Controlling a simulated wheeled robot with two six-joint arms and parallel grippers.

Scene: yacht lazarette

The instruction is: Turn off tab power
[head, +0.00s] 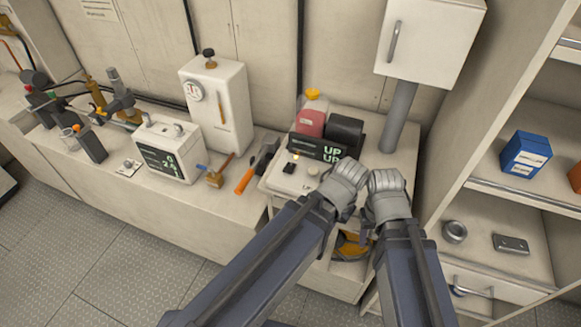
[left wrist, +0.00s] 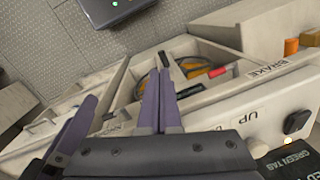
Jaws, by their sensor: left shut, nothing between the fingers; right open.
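A trim-tab console with a black display (head: 318,148) reading "UP" twice stands right of centre in the head view. A small lit lamp (head: 295,157) glows on its pale top. In the left wrist view, a black knob or switch (left wrist: 297,121) sits beside a lit lamp (left wrist: 288,141). A dark panel (left wrist: 292,163) there carries "GREEN TAB" and a cut-off "RED T" label. My left gripper (left wrist: 160,75) is shut and empty, over the open compartment beside the console. My right gripper (head: 368,222) is open, close beside the left one; its fingertips are mostly hidden.
Red (head: 311,122) and black (head: 343,133) blocks stand behind the display. An orange-handled hammer (head: 250,172) lies left of it. A grey post (head: 399,115) and white cabinet (head: 430,40) rise behind. Shelves hold a blue box (head: 526,152). "BRAKE" and "UP" labels show on the panel edge.

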